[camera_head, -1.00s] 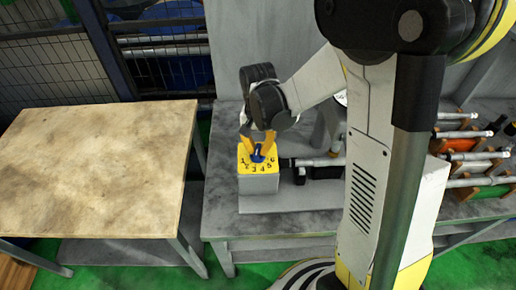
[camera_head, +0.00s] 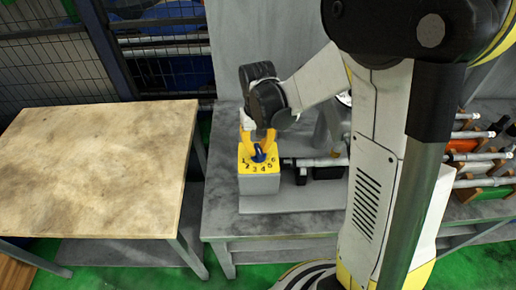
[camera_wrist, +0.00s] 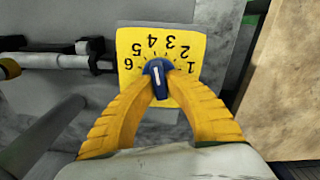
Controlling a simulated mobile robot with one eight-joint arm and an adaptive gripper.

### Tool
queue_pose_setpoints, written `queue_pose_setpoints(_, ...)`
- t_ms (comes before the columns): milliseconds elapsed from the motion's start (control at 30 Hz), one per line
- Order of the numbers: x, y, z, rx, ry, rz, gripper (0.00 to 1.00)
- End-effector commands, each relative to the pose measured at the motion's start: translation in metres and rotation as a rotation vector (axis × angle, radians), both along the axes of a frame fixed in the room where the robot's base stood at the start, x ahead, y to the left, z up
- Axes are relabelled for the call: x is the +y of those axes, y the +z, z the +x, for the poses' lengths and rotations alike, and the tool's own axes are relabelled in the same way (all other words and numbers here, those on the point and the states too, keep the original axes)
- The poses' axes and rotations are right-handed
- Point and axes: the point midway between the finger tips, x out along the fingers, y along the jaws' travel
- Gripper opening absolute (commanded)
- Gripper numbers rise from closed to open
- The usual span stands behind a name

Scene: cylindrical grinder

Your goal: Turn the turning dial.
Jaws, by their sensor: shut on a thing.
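The turning dial is a small blue knob (camera_head: 259,153) with a white line on it, on the yellow numbered top of a grey box (camera_head: 258,185). In the wrist view the knob (camera_wrist: 156,68) sits in the middle of the yellow plate (camera_wrist: 126,41), which bears the digits 1 to 6. Its white line runs nearly straight up and down in that picture, towards the 3 and 4 side. My gripper (camera_wrist: 158,85), with yellow fingers, is shut on the knob from both sides. In the head view my gripper (camera_head: 258,148) comes down from above and partly hides the knob.
The box stands on a grey metal bench (camera_head: 225,222). A grey rod-like tool (camera_head: 315,162) lies close to its right. More tools on coloured holders (camera_head: 470,155) are farther right. A bare wooden table (camera_head: 95,165) stands to the left.

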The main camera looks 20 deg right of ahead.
Motion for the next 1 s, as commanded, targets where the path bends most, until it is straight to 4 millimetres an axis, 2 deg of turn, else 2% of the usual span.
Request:
queue_pose_setpoints(433, 0.000, 0.000, 0.000, 0.001, 0.013, 0.000, 0.00)
queue_pose_setpoints(467, 0.000, 0.000, 0.000, 0.001, 0.013, 0.000, 0.19)
queue_pose_setpoints(500, 0.000, 0.000, 0.000, 0.001, 0.013, 0.000, 0.31)
queue_pose_setpoints(533, 0.000, 0.000, 0.000, 0.001, 0.013, 0.000, 0.36)
queue_pose_setpoints(833, 0.000, 0.001, 0.000, 0.000, 0.012, 0.000, 0.36)
queue_pose_setpoints(1000, 0.000, 0.020, 0.000, 0.000, 0.012, 0.000, 0.36)
